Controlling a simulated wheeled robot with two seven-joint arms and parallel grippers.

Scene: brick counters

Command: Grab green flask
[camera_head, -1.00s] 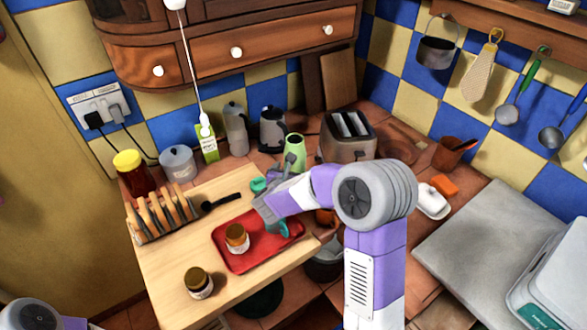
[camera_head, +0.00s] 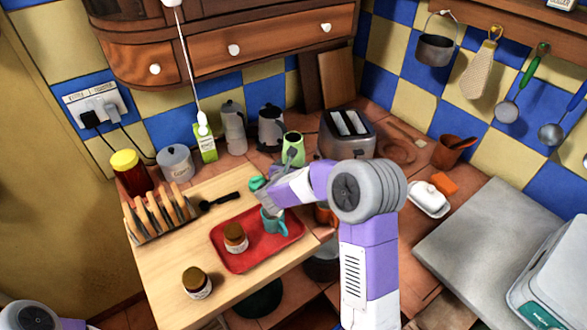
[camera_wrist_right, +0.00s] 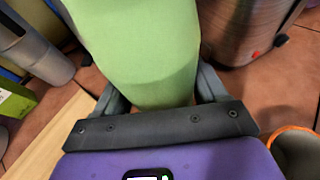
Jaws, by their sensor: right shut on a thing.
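The green flask (camera_head: 293,139) stands upright behind the red tray, in front of the wall and left of the toaster. In the right wrist view the flask (camera_wrist_right: 140,45) fills the upper middle as a smooth light green body between the two fingers. My right gripper (camera_wrist_right: 155,90) is shut on it, with one dark finger on each side; the fingertips are partly hidden behind the flask. In the head view my right gripper (camera_head: 291,158) is small and partly covered by my own wrist. My left gripper is out of view; only a piece of that arm shows at the bottom left.
A teal mug (camera_head: 272,222) and a brown-lidded jar (camera_head: 235,239) stand on the red tray (camera_head: 245,264), close under my right wrist. The toaster (camera_head: 346,133) is right of the flask.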

